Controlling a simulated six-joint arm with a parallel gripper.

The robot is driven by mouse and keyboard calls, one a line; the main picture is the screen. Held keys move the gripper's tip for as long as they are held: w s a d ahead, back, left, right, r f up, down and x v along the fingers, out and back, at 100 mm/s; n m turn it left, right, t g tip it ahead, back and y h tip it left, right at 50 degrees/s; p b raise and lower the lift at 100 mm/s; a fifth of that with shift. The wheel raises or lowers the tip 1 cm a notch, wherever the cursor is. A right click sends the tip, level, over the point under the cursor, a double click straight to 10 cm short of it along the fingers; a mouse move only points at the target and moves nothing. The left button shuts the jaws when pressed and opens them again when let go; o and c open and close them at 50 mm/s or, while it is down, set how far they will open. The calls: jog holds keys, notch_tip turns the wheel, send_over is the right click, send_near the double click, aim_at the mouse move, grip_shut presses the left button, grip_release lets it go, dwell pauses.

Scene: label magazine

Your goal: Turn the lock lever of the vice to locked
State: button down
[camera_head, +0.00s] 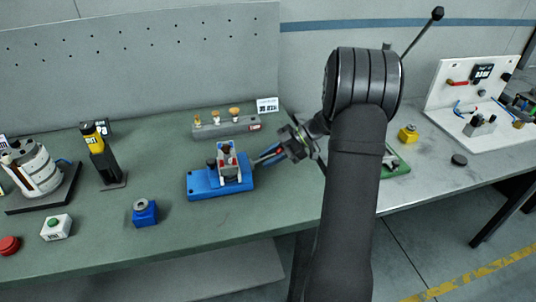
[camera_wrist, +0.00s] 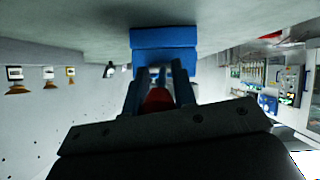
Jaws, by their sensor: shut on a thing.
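The blue vice (camera_head: 205,185) stands on the green bench top, with a light-coloured piece with red and dark parts upright in its middle. In the wrist view the vice (camera_wrist: 165,40) shows as a blue block straight ahead of the fingers. My gripper (camera_head: 268,156) comes in from the right, at the vice's right end. In the wrist view my gripper (camera_wrist: 160,78) is shut on a red part, which I take for the lock lever (camera_wrist: 157,101). The fingers hide most of the lever, so its exact angle cannot be told.
A grey rack (camera_head: 226,127) with several small stamps stands behind the vice. A blue block with a round top (camera_head: 145,212) is front left. A black and yellow device (camera_head: 98,150) stands further left. The bench in front of the vice is clear.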

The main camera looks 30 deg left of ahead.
jog(key=shift+w+f+g+y, duration=0.1)
jog(key=shift+f+g+y, duration=0.4)
jog(key=shift+g+y, duration=0.15)
jog(key=c, duration=1.3)
grip_release()
jog(key=shift+d, duration=0.1)
jog(key=v, duration=1.7)
jog(key=shift+w+d, duration=0.1)
jog(key=shift+d, duration=0.1)
